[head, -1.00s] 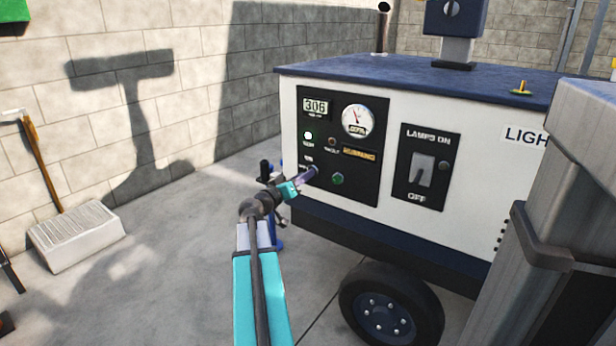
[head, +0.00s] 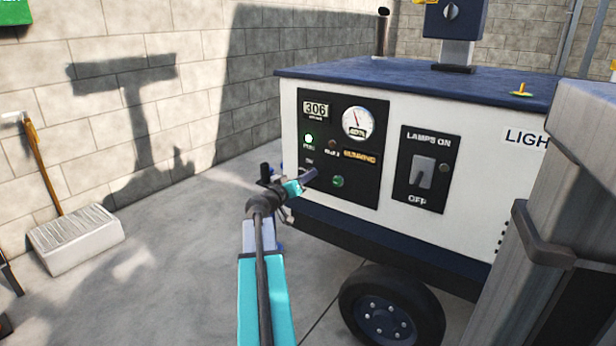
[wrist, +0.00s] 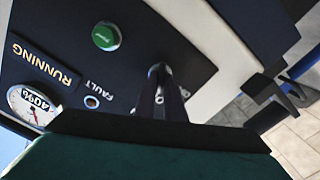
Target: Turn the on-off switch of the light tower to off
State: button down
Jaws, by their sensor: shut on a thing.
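The light tower (head: 330,235) is a white and dark blue unit with a black control panel (head: 370,188). My gripper (head: 311,177) is at the lower left of this panel, its arm reaching in from below. In the wrist view my gripper (wrist: 161,84) is shut on a small dark switch (wrist: 157,70) with a bit of metal showing. The fingers hide most of the switch and its labels, so I cannot tell its position.
A larger LAMPS ON/OFF switch (head: 423,171) is on a separate plate to the right. A green button (head: 337,182) is close beside my gripper. A grey post (head: 560,200) stands at the right, a wheel (head: 390,308) below.

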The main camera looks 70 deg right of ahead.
jog(key=shift+s+a, duration=0.1)
jog(key=shift+a, duration=0.2)
jog(key=shift+n, duration=0.3)
jog(key=n+p, duration=0.5)
jog(key=n, duration=0.6)
jog(key=shift+f, duration=0.15)
jog(key=shift+f+n, duration=0.1)
jog(key=shift+n, duration=0.2)
jog(key=c, duration=1.8)
grip_release()
jog(key=shift+c, duration=0.2)
